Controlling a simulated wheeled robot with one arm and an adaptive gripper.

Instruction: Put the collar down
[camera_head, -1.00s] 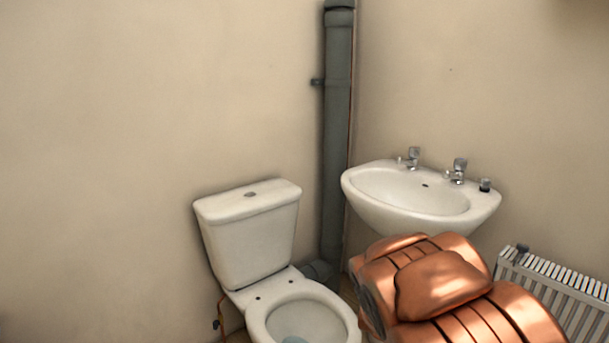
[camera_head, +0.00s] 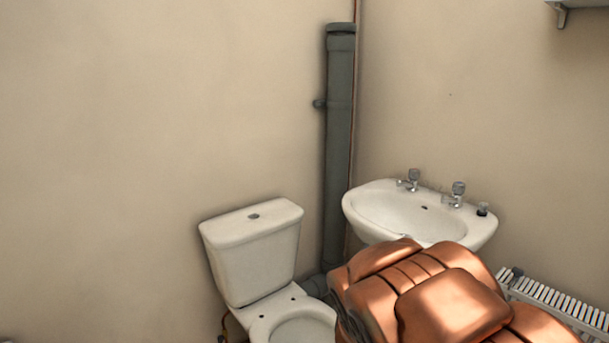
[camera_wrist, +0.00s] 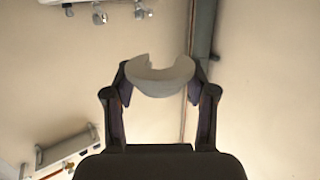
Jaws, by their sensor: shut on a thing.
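The collar (camera_wrist: 160,80) is a pale grey, curved piece with a notch in its upper edge, seen in the wrist view. My gripper (camera_wrist: 160,76) is shut on it, with one dark finger at each side. The collar is held up in the air, with the wall behind it. In the head view my orange arm fills the lower right, and the gripper and collar are not visible there.
A grey pipe (camera_head: 339,150) with an open-looking top stands in the corner. A toilet (camera_head: 252,255) is left of it, a washbasin (camera_head: 420,212) with taps right. A radiator (camera_head: 552,300) is lower right; a shelf (camera_head: 570,5) is at upper right.

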